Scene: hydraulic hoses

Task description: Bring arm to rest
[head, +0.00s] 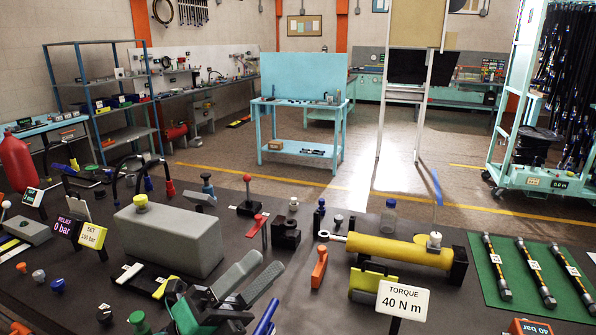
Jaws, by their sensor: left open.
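My left gripper (263,268) is at the bottom centre of the head view, reaching in over the dark bench top (330,222). Its two grey fingers are apart, and I see nothing between them. It is in front of the grey box (172,238) with the yellow cap and left of the torque sign (404,300) reading 40 N m. My right gripper does not show.
A yellow cylinder (395,250) lies right of my left gripper, with an orange-handled tool (319,267) between. Several short hoses lie on a green mat (485,285) at right. Small caps and fittings crowd the left. A hose rack (545,150) stands behind.

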